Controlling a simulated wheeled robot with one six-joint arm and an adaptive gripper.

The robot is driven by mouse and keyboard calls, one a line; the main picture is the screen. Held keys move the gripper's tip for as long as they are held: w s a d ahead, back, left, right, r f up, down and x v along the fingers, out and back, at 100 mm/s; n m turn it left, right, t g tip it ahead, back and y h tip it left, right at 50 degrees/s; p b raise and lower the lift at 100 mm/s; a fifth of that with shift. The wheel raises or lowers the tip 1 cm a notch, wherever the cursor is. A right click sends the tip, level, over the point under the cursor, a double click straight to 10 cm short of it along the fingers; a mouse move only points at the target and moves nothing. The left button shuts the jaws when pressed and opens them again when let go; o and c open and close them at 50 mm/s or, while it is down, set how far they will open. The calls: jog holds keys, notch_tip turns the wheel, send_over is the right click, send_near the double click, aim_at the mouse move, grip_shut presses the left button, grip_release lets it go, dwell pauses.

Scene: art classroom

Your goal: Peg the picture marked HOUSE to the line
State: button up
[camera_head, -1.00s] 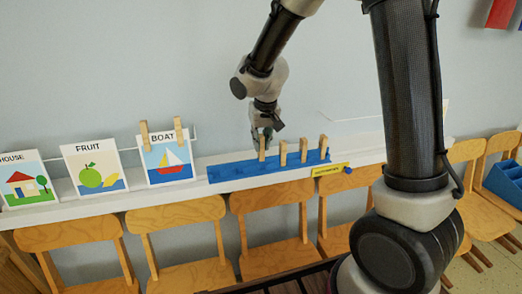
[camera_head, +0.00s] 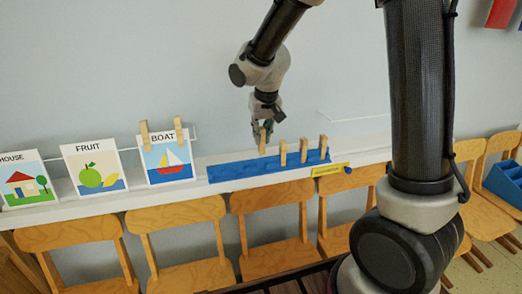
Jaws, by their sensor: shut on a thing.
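The HOUSE picture (camera_head: 22,184) leans upright at the far left of the white ledge, with no pegs on it. The line (camera_head: 196,133) is a thin pale rod behind the pictures. My gripper (camera_head: 263,134) points down and is shut on a wooden peg (camera_head: 263,144), above the left part of the blue peg rack (camera_head: 230,171). The peg is upright and looks raised above the rack. Two more wooden pegs, a middle one (camera_head: 283,153) and another (camera_head: 304,151), stand in the rack, with a third peg (camera_head: 323,147) at its right end.
The FRUIT picture (camera_head: 94,168) stands unpegged beside HOUSE. The BOAT picture (camera_head: 167,164) carries two pegs at its top edge. Several wooden chairs (camera_head: 180,236) stand below.

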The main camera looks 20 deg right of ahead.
jog(key=shift+s+r, duration=0.25)
jog(key=shift+s, duration=0.85)
jog(key=shift+s+r, duration=0.2)
jog(key=shift+s, duration=0.9)
